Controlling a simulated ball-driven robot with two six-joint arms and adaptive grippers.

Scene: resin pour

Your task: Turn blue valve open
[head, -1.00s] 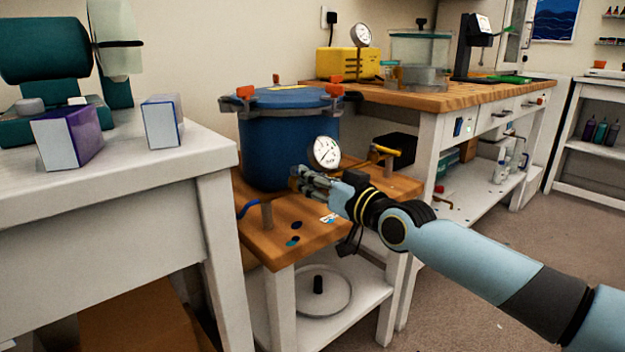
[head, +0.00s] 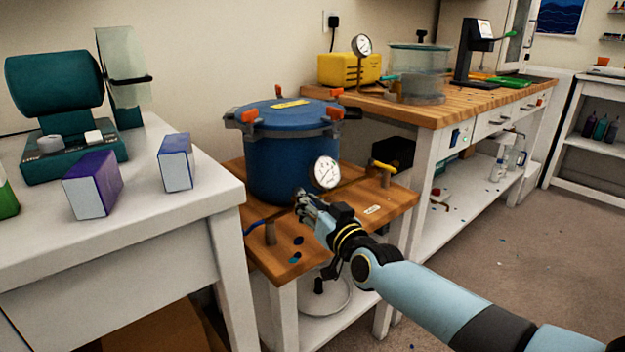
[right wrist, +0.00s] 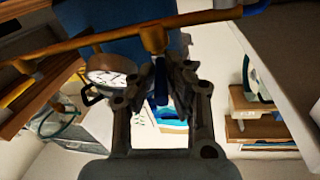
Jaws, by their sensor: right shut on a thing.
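The blue valve handle (right wrist: 160,82) shows in the right wrist view, hanging from a brass fitting on the pipe (right wrist: 120,40). My right gripper (right wrist: 163,75) is shut on this handle, with one finger on each side of it. In the head view my right gripper (head: 302,200) is at the pipe in front of the blue pressure tank (head: 290,165), just below and left of the round gauge (head: 325,173). There the fingers hide the handle, and how far it is turned cannot be told. My left gripper is not in view.
A yellow handle (head: 384,167) sits at the pipe's right end, and a blue curved piece (head: 256,225) at its left. The white bench (head: 120,235) stands close on the left. The wooden workbench (head: 440,108) is behind right. Floor to the right is open.

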